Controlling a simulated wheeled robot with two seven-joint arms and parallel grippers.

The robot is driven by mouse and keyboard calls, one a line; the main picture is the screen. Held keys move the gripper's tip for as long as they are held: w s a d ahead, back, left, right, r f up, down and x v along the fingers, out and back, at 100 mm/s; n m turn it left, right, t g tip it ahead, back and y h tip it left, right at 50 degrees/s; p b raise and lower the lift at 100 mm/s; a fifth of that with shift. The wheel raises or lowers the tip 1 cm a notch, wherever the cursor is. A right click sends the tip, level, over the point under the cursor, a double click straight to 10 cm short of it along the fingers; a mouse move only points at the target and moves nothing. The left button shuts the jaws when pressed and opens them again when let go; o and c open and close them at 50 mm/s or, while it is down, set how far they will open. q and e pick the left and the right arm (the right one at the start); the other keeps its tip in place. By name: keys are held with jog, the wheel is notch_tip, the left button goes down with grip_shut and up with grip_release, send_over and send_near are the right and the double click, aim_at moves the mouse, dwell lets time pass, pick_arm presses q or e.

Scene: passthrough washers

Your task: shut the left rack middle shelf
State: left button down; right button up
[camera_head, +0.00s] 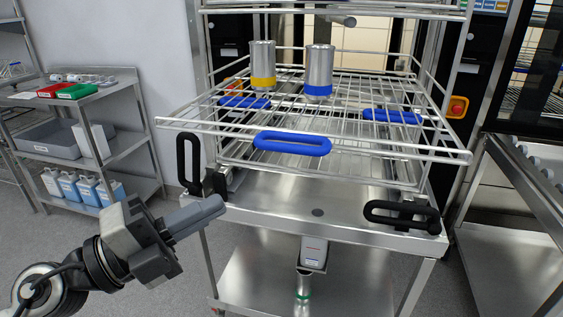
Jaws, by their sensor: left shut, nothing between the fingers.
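The rack's middle wire shelf (364,147) is pulled out toward me over a steel cart. Its blue handle (292,143) is at the middle of its front edge. Two steel canisters stand on the shelf, one with a yellow band (262,66) and one with a blue band (319,74). My left gripper (212,212) is shut and empty, below and left of the shelf's front edge, apart from it. My right gripper is not in view.
The cart (310,198) has black handles at its left (188,160) and right (402,214). A side shelf unit (118,150) with bottles stands at the left. Another steel cart (520,205) stands at the right. Open floor lies at the lower left.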

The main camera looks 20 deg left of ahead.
pick_arm(q)
jog(key=m, duration=0.1)
jog(key=g+p, duration=0.1)
jog(key=p, duration=0.3)
send_near(303, 153)
jog(key=shift+m, duration=0.3)
jog(key=x, duration=0.5)
jog(key=shift+s+d, duration=0.1)
jog(key=shift+d, duration=0.35)
jog(key=shift+w+r, duration=0.1)
jog(key=shift+w, duration=0.3)
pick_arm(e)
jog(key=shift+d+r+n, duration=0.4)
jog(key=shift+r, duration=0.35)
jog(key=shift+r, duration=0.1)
